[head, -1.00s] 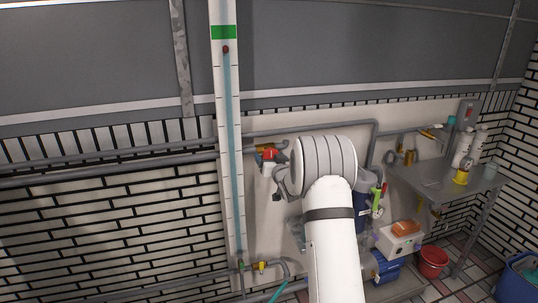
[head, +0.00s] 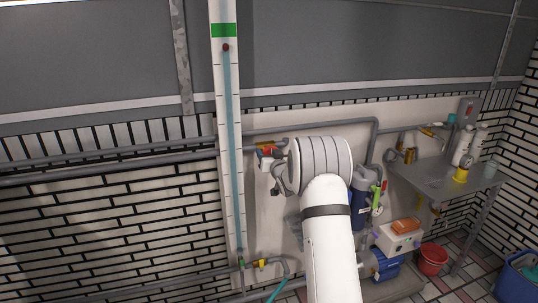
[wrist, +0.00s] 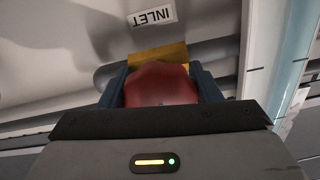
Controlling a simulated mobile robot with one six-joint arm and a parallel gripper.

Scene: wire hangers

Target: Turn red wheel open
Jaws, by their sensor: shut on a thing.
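The red wheel (wrist: 160,86) sits between the two dark fingers of my gripper (wrist: 161,88) in the wrist view, and the gripper is shut on it. A yellow-brass part (wrist: 158,54) shows just behind the wheel, in front of a grey pipe. In the head view the red wheel (head: 266,150) shows as a small red patch on the pipe, left of my arm. My gripper (head: 274,162) is at that patch, and my wrist hides part of it. How far the wheel is turned cannot be told.
A label reading INLET (wrist: 152,15) is on the wall by the pipe. A tall gauge tube (head: 233,150) stands just left of the gripper. A blue filter housing (head: 361,205), a shelf table (head: 435,180) and a red bucket (head: 432,260) are to the right.

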